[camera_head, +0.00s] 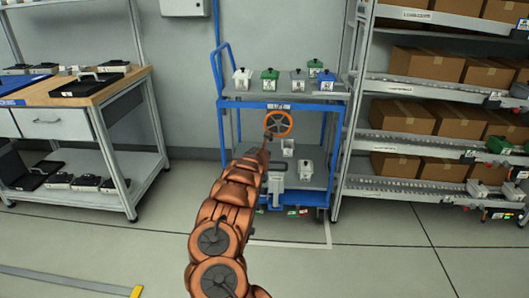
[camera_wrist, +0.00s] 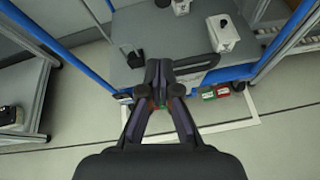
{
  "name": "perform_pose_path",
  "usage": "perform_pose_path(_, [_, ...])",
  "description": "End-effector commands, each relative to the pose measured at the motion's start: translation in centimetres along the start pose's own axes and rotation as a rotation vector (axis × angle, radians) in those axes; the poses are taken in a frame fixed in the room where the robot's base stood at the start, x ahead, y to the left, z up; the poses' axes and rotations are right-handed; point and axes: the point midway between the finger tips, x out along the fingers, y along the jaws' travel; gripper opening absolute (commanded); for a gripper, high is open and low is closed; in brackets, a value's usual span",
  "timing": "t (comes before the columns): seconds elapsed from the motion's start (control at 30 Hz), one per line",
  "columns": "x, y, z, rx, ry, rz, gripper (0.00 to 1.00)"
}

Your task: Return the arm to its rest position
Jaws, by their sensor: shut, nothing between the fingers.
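My arm, orange and jointed, reaches forward from the bottom middle of the head view toward the blue cart (camera_head: 235,103). My gripper (camera_wrist: 160,100) shows in the wrist view with its dark fingers together and nothing between them. It is over the front of the cart's lower shelf (camera_wrist: 145,75). In the head view, the arm hides part of the cart's lower half, and the gripper itself is hard to make out there.
Small white, green and blue-lidded boxes stand on the cart's top shelf; a white box (camera_wrist: 222,34) is on the lower shelf. A workbench (camera_head: 85,93) stands left, a rack with cardboard boxes (camera_head: 426,64) right. The floor (camera_head: 390,255) in front is mostly clear.

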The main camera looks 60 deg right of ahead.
Motion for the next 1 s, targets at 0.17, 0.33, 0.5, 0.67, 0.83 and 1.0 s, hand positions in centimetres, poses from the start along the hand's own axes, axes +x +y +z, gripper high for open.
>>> perform_pose_path(0.17, [-0.3,0.1,0.4,0.0,0.0,0.001,0.0])
perform_pose_path(0.33, [-0.4,0.1,0.5,-0.001,0.0,0.0,0.0])
perform_pose_path(0.5, [-0.4,0.1,0.5,0.0,0.0,0.0,0.0])
perform_pose_path(0.67, [-0.4,0.1,0.5,0.0,0.0,0.0,0.0])
perform_pose_path(0.83, [-0.4,0.2,0.5,0.003,0.0,0.001,0.0])
perform_pose_path(1.0, [-1.5,2.8,0.8,0.099,0.01,0.021,0.0])
